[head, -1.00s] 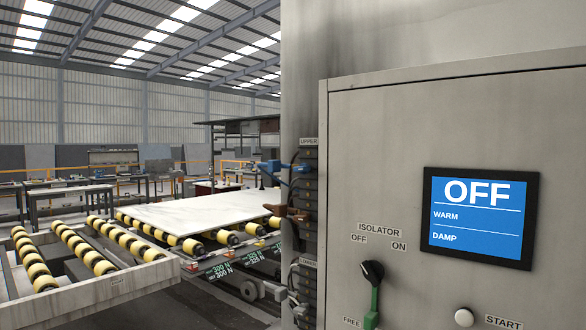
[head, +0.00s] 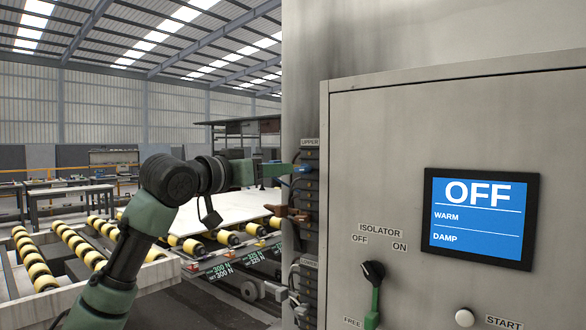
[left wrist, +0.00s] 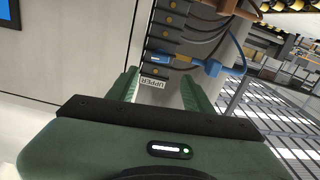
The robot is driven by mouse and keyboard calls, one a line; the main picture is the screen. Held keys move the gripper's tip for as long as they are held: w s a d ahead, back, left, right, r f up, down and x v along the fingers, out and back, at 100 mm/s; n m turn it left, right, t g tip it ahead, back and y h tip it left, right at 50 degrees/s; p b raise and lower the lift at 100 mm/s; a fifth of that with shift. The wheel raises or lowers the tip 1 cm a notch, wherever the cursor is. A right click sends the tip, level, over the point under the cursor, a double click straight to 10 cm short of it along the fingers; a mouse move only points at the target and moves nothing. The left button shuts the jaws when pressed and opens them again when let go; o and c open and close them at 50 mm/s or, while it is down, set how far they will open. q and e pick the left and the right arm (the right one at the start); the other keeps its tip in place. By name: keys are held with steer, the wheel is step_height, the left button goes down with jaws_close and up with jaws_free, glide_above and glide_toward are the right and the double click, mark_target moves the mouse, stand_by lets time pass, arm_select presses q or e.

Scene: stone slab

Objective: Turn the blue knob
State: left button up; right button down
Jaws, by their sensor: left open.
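The blue knob (head: 301,169) sits on the dark terminal strip at the left side of the cabinet, beside the UPPER label. My left gripper (head: 277,169) is open and level with the knob in the head view. In the left wrist view its two green fingers (left wrist: 161,80) point toward the strip, with the blue knob ahead of them. I see no contact. My right gripper is not in view.
The grey cabinet (head: 400,130) fills the right, with a screen (head: 480,217) reading OFF, WARM and DAMP. A brown fitting (head: 298,213) is below the knob. Roller conveyors (head: 70,243) and a pale slab lie left.

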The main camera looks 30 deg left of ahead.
mark_target(299, 168)
arm_select(q)
steer(key=w+p, duration=0.1)
steer(key=w, duration=0.1)
steer(key=w+p, duration=0.1)
steer(key=w, duration=0.2)
steer(key=w+p, duration=0.1)
steer(key=w, duration=0.1)
steer(key=shift+w+d+r, duration=0.1)
steer(key=shift+w+d, duration=0.05)
steer(key=shift+d, duration=0.15)
steer(key=shift+w, duration=0.35)
jaws_close()
